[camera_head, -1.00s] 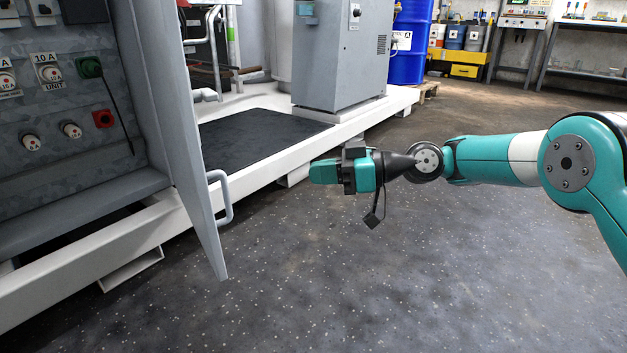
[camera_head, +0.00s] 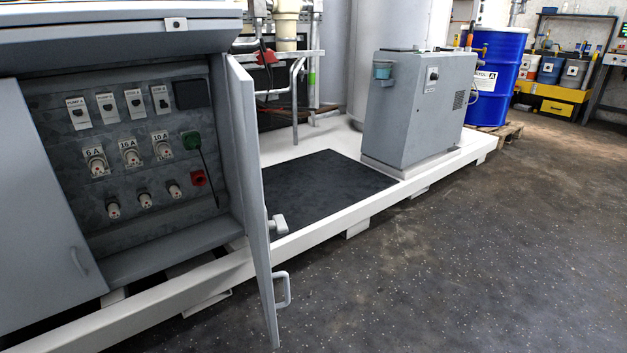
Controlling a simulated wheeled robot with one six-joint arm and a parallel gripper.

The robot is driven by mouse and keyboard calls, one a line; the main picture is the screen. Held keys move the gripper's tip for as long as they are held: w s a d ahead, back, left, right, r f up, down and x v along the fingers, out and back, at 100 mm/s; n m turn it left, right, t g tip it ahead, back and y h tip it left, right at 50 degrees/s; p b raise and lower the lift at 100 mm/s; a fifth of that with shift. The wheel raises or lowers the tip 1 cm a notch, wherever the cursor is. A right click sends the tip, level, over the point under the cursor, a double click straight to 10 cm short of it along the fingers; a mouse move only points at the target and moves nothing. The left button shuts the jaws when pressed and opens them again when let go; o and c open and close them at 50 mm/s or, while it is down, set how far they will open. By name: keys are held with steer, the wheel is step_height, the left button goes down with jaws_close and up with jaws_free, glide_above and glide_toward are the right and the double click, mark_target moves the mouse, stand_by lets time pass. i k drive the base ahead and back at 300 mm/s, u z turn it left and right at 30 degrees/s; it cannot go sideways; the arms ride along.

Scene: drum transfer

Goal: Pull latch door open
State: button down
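The grey latch door (camera_head: 252,190) stands swung open at the right side of the control cabinet, seen nearly edge-on. Its pale handle (camera_head: 283,290) is near the lower end of the door, and a grey latch knob (camera_head: 277,225) sits higher up. The cabinet interior (camera_head: 130,150) is exposed, with switches, fuses, a green plug and a red socket. My gripper and arm are not in this view, and nothing is seen touching the door or its handle.
A white skid frame (camera_head: 330,222) with a black mat (camera_head: 320,188) runs behind the door. A grey box cabinet (camera_head: 412,105) and a blue drum (camera_head: 494,75) stand farther back. The dark speckled floor (camera_head: 450,270) at the right is clear.

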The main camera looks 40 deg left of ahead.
mark_target(240, 84)
steer(key=z, duration=0.85)
steer(key=i, duration=0.3)
steer(key=u, duration=2.95)
